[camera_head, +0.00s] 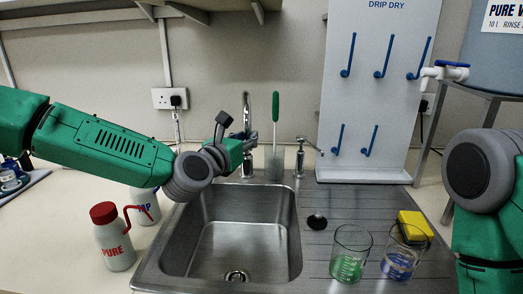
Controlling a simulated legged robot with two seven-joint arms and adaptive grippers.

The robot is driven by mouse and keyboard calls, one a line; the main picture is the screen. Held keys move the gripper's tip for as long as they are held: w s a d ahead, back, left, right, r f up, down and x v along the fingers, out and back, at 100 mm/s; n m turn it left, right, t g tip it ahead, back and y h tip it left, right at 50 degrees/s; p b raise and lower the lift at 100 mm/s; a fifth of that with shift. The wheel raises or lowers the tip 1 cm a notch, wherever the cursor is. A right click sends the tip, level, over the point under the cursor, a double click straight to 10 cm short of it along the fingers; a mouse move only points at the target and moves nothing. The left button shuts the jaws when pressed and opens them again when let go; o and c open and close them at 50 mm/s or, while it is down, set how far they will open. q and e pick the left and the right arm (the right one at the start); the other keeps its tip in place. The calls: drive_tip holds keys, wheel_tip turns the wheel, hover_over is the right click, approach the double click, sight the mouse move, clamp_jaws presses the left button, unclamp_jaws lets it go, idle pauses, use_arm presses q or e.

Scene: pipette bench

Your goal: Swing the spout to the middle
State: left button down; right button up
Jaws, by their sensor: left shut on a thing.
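The chrome spout (247,108) rises behind the sink (193,238), at the back edge of the basin. My left gripper (250,143) reaches in from the left over the basin's back edge and is shut on the spout. My right arm stands at the right edge, and its gripper is out of view.
A tap (300,158) and a green-handled brush (275,115) stand right of the spout. Two beakers, one green-marked (348,268) and one blue-marked (398,268), and a yellow sponge (416,224) are on the drainboard. A red-capped bottle (115,248) stands left. The basin is empty.

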use_arm(q)
drive_tip(key=shift+a+h+b, duration=0.3)
drive_tip(key=shift+a+b, duration=0.5)
drive_tip(key=shift+a, duration=0.45)
drive_tip(key=c, duration=1.4)
unclamp_jaws()
drive_tip(key=shift+s+a, duration=0.1)
drive_tip(key=shift+c, duration=0.2)
drive_tip(key=v, duration=1.2)
drive_tip(key=shift+r, duration=0.2)
